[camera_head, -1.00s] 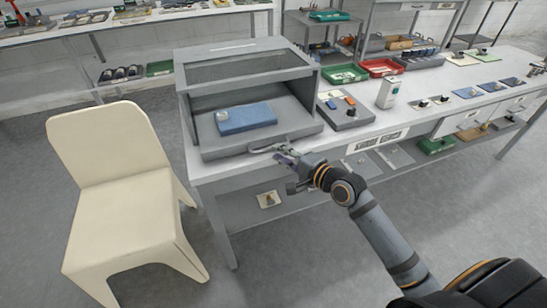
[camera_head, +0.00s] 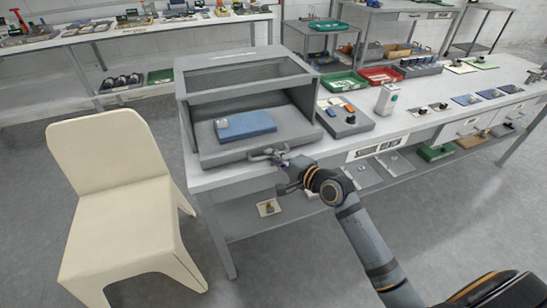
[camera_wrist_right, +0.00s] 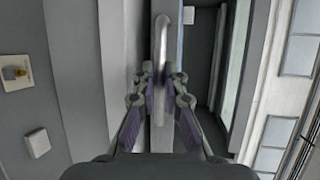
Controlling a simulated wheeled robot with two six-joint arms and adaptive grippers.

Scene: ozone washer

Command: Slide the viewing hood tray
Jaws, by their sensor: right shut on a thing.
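The grey viewing hood (camera_head: 246,60) stands on the bench with a dark mesh top and an open front. Its grey tray (camera_head: 222,155) sits in the opening, with its front part sticking out, and carries a blue flat block (camera_head: 246,125). A bar handle (camera_head: 262,156) is on the tray's front. My right gripper (camera_head: 282,158) is at the handle's right part. In the right wrist view, the fingers (camera_wrist_right: 163,88) are shut on the pale handle bar (camera_wrist_right: 161,40), one pad on each side. My left gripper is not in view.
A cream chair (camera_head: 115,190) stands left of the bench front. A grey control box (camera_head: 345,116) sits right of the hood, with a white dispenser (camera_head: 386,98) beyond it. Green (camera_head: 344,82) and red (camera_head: 380,76) trays are farther back.

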